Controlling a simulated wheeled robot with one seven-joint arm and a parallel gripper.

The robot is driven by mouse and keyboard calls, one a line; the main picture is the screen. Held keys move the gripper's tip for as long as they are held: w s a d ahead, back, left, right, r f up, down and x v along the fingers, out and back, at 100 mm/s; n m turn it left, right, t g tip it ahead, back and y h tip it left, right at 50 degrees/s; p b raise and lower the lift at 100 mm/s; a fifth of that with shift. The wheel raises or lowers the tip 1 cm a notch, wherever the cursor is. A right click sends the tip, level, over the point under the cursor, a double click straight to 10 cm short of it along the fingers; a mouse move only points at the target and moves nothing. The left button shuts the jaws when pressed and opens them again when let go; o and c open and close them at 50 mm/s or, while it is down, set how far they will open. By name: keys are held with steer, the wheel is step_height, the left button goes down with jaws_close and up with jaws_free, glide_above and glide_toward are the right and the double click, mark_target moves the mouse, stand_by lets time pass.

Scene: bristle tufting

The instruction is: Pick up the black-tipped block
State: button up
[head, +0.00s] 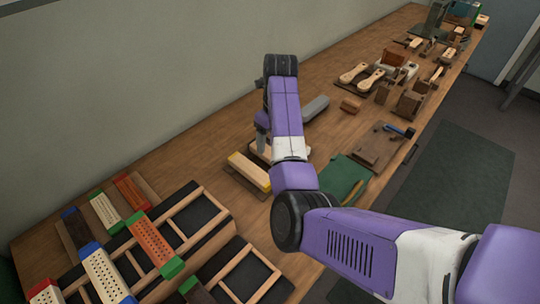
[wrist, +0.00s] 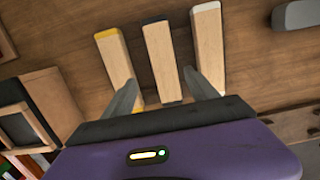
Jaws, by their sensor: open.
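In the wrist view three pale wooden blocks lie side by side. The middle one is the black-tipped block (wrist: 161,62), with a dark tip at its far end. To its left is a yellow-tipped block (wrist: 115,70); to its right is a white-tipped block (wrist: 207,50). My gripper (wrist: 160,77) is open, its fingers on either side of the middle block in the picture. I cannot tell how high the fingers are above it. In the head view my gripper (head: 262,137) is partly hidden by my arm, beside the yellow-edged block (head: 250,171); the black-tipped block is largely hidden.
A grey rounded bar (head: 315,108) lies just beyond my gripper. Wooden frames with dark panels (head: 191,214) and several coloured brush blocks (head: 150,236) fill the near left. A green cloth (head: 344,177) lies to the right. Tools crowd the far bench (head: 220,120).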

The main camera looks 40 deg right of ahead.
mark_target(266, 156)
steer(key=shift+w+d+f+p, duration=0.1)
steer(key=shift+w+d+f, duration=0.05)
steer(key=shift+f, duration=1)
steer(key=shift+w+d+f+p, duration=0.1)
steer(key=shift+f+p, duration=0.05)
steer(key=shift+f, duration=1)
steer(key=shift+w+d+f+p, duration=0.1)
steer(key=shift+w+d+f, duration=0.05)
steer(key=shift+f, duration=1)
jaws_close()
steer(key=shift+r, duration=0.1)
